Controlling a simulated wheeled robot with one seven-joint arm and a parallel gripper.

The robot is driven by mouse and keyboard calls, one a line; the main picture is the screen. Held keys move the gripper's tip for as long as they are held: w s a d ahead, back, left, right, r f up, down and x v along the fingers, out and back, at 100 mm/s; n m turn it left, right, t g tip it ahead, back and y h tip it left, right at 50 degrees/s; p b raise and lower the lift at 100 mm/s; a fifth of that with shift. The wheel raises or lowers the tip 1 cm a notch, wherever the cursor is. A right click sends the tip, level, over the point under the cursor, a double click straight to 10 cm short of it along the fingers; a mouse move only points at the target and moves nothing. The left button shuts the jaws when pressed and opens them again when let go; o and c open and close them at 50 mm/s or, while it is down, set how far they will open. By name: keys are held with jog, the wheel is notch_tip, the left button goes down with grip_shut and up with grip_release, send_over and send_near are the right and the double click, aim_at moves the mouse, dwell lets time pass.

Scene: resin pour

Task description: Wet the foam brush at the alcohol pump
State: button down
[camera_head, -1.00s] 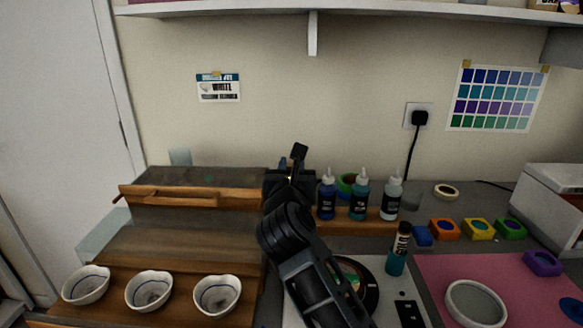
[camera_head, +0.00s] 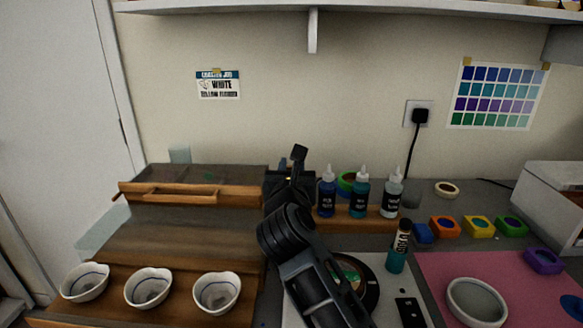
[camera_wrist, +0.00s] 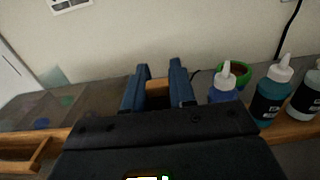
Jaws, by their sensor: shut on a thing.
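My gripper (camera_head: 298,153) is at the centre of the head view, pointing toward the back wall above the bench. In the wrist view its two dark blue fingers (camera_wrist: 160,75) stand a little apart. A wood-coloured piece (camera_wrist: 157,88) shows between them; it looks like the handle of the held foam brush, but most of it is hidden behind the gripper body. I cannot see the foam end. I cannot make out the alcohol pump in either view; my arm covers part of the bench behind it.
Dye bottles (camera_head: 360,194) stand on a wooden rack just right of my gripper, with a green tape roll (camera_wrist: 234,72) behind. A wooden-handled lidded box (camera_head: 190,195) and three white bowls (camera_head: 148,288) are left.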

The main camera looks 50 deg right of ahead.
jog(key=shift+f, duration=0.5)
dwell(0.3)
jog(key=shift+r, duration=0.15)
dwell(0.5)
notch_tip(320, 180, up, 7)
jog(key=p, duration=0.6)
dwell(1.0)
